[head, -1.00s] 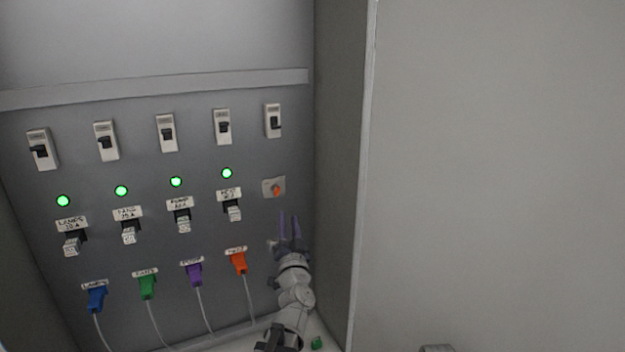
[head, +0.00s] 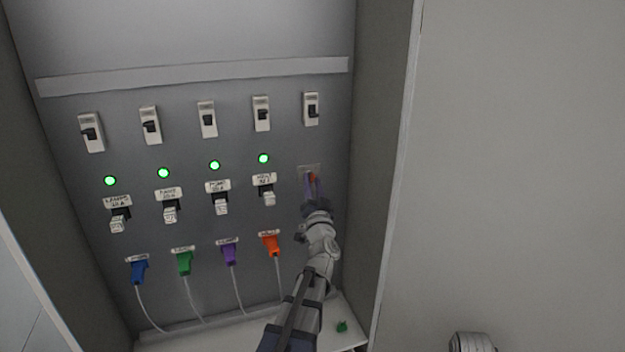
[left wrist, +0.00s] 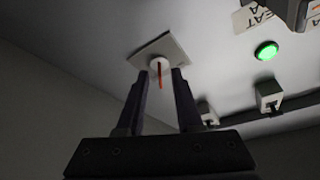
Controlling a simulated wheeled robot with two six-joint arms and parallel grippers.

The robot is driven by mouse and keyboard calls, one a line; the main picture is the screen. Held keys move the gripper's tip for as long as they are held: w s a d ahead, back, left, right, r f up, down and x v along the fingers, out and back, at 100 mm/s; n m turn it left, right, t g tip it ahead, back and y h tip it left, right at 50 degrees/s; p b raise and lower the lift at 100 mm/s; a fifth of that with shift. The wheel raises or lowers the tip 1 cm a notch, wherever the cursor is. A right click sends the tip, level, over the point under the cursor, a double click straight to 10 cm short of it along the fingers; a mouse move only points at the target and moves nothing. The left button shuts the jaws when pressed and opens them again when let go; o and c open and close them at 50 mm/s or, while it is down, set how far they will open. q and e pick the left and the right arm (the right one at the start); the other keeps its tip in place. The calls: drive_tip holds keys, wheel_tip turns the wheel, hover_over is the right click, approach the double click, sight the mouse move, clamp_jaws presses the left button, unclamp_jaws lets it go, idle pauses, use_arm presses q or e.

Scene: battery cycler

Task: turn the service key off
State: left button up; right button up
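In the head view the key (head: 313,178) is partly covered by my left gripper (head: 311,184). My left gripper (left wrist: 162,78) is open, with one purple-grey finger on each side of the key. I cannot tell whether the fingers touch it. My right gripper is not in view.
A row of switches (head: 207,119) runs above green lamps (head: 214,165) and labelled breakers (head: 221,203). Coloured plugs with cables, such as the orange plug (head: 271,244), hang lower down. The cabinet's right wall (head: 385,150) is close to my left arm. A small green object (head: 342,327) lies on the cabinet floor.

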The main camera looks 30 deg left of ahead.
use_arm(q)
drive_tip(key=shift+w+a, duration=0.15)
clamp_jaws()
idle(1.4)
